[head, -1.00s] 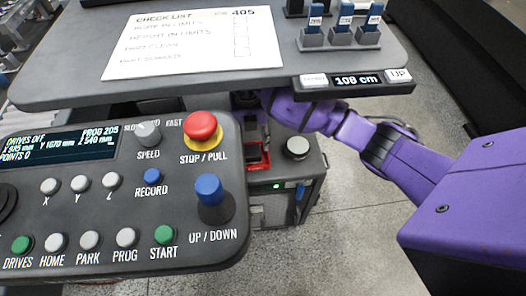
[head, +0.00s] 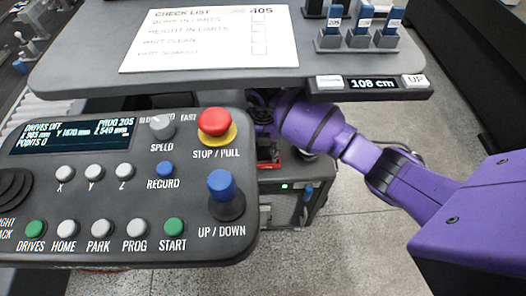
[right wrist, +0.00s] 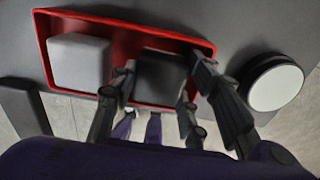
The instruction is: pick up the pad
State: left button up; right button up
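A red-rimmed tray (right wrist: 120,22) in the right wrist view holds two blocks, a light grey one (right wrist: 78,62) at left and a dark grey one (right wrist: 160,77) at right. Either could be the pad; I cannot tell which. My right gripper (right wrist: 163,75) is open, with its fingers on either side of the dark block. I cannot tell whether they touch it. In the head view the tray (head: 268,164) is a small red patch under the tabletop, and my right gripper (head: 263,125) is mostly hidden there. My left gripper is not in view.
A round white-topped knob (right wrist: 275,88) stands just right of the tray. In the head view, the control panel (head: 130,255) is at left, and the tabletop (head: 80,75) with a check list (head: 210,55) overhangs the tray. Bare floor (head: 350,235) lies at right.

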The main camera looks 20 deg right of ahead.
aim_at(263, 150)
jog(key=shift+r, duration=0.1)
jog(key=shift+r, duration=0.4)
jog(key=r, duration=0.2)
jog(key=shift+s+r, duration=0.2)
jog(key=shift+r, duration=0.15)
jog(key=s+a, duration=0.2)
jog(key=s, duration=0.6)
jog(key=s+a, duration=0.3)
jog(key=s, duration=0.6)
jog(key=o, duration=0.5)
jog(key=c, duration=0.3)
jog(key=shift+w, duration=0.1)
jog(key=shift+c, duration=0.2)
